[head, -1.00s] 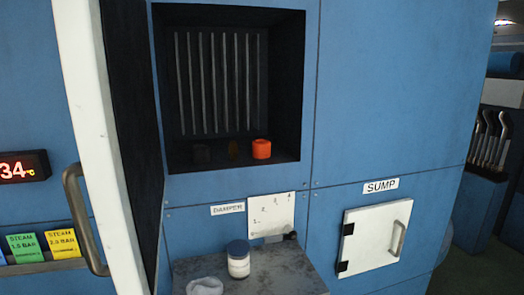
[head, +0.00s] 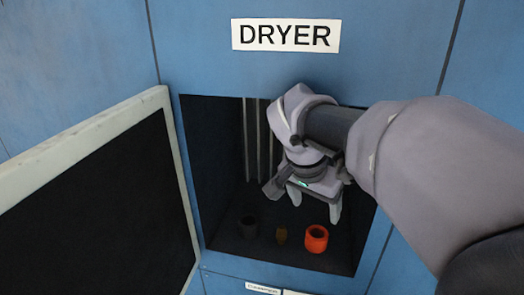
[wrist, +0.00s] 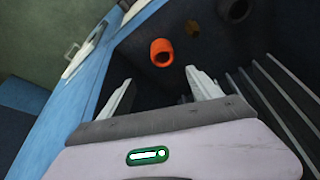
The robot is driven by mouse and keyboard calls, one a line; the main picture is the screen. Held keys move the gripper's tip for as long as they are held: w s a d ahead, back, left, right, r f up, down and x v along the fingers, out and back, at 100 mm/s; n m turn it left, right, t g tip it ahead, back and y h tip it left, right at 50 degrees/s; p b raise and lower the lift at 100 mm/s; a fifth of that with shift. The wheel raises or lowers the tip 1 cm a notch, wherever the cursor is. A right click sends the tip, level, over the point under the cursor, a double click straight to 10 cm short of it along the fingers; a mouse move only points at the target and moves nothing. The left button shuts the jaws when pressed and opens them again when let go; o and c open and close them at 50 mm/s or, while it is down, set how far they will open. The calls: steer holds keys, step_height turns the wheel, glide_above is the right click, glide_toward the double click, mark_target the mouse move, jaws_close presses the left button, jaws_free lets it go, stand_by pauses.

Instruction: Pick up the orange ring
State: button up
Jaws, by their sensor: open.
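The orange ring (head: 316,239), a short thick-walled cylinder with a dark hole on top, stands upright on the floor of the open dryer compartment, near its front right. My gripper (head: 315,208) is inside the compartment, above and apart from the ring, pointing down with its fingers spread and nothing between them. In the wrist view the orange ring (wrist: 162,47) lies beyond the fingertips, roughly in line with the gap of my gripper (wrist: 161,84).
A dark ring (head: 248,227) and a small brown piece (head: 281,236) stand left of the orange ring. The white-edged dryer door (head: 85,200) is swung open to the left. Metal bars (head: 250,140) line the compartment's back, and its walls close in on both sides.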

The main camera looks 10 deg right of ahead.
glide_toward(315, 239)
steer(key=b+x, duration=0.1)
steer(key=x, duration=0.4)
steer(key=shift+w+d+f, duration=0.25)
steer(key=shift+w+d, duration=0.05)
steer(key=shift+d+f, duration=0.1)
steer(key=shift+f, duration=0.25)
steer(key=x, duration=0.5)
steer(key=shift+w+p, duration=0.3)
steer(key=shift+w, duration=0.05)
steer(key=shift+s, duration=0.15)
steer(key=shift+s+a+r, duration=0.1)
steer(key=shift+a, duration=0.15)
steer(key=c, duration=1.4)
steer(key=shift+c, duration=0.2)
